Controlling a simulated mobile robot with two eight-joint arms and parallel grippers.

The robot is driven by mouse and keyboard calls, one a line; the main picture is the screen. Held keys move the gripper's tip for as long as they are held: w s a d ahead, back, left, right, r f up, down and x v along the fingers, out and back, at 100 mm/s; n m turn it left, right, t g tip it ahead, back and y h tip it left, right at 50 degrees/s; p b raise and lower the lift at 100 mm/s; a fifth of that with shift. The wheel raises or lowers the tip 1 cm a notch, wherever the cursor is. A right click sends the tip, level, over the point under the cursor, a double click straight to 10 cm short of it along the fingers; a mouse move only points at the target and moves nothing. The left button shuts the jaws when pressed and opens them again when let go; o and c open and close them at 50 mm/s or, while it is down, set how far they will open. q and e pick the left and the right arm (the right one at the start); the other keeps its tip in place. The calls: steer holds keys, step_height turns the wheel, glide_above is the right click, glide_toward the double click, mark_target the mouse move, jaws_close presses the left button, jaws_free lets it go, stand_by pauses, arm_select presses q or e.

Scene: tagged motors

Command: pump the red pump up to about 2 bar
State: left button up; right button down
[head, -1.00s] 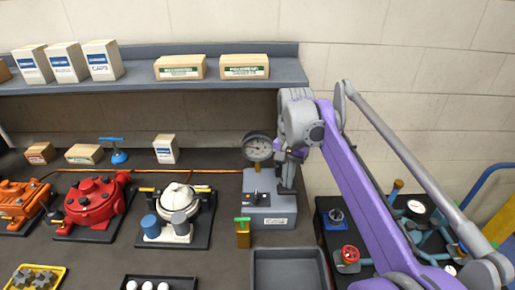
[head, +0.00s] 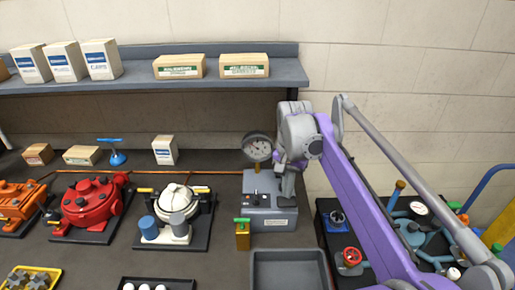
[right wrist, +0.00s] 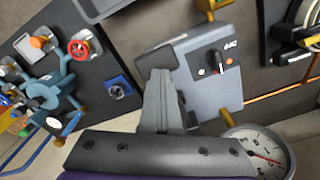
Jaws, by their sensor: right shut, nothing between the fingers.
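A red pump-like machine (head: 90,207) sits on a dark base plate on the bench at the left in the head view. A grey control box (head: 270,217) stands right of the bench's middle with a round white-faced gauge (head: 257,147) behind it. My right gripper (head: 287,194) is shut and empty at the box's right side; contact is unclear. In the right wrist view the shut fingers (right wrist: 160,62) lie over the box's edge, beside its face with a dark knob (right wrist: 218,57) and small lamps. The gauge (right wrist: 262,155) shows partly, its reading unclear. My left gripper is not in view.
A white-topped pump (head: 178,205) stands between the red one and the box. A grey tray (head: 290,252) lies in front of the box. A dark stand with blue pipes and a red handwheel (head: 349,257) is at the right. A shelf (head: 130,83) holds cartons above.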

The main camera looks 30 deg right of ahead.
steer(key=shift+r+p, duration=1.3)
steer(key=shift+r, duration=1.1)
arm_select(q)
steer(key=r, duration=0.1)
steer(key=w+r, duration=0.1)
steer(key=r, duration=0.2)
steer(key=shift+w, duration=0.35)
arm_select(e)
steer(key=shift+w, duration=0.1)
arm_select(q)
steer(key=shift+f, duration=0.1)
arm_select(e)
steer(key=shift+f, duration=0.1)
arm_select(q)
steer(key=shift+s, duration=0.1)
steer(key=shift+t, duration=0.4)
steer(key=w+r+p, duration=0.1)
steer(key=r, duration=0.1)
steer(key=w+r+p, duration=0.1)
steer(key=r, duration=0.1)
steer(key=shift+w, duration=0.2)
arm_select(e)
step_height(320, 180, up, 5)
steer(key=shift+r, duration=0.1)
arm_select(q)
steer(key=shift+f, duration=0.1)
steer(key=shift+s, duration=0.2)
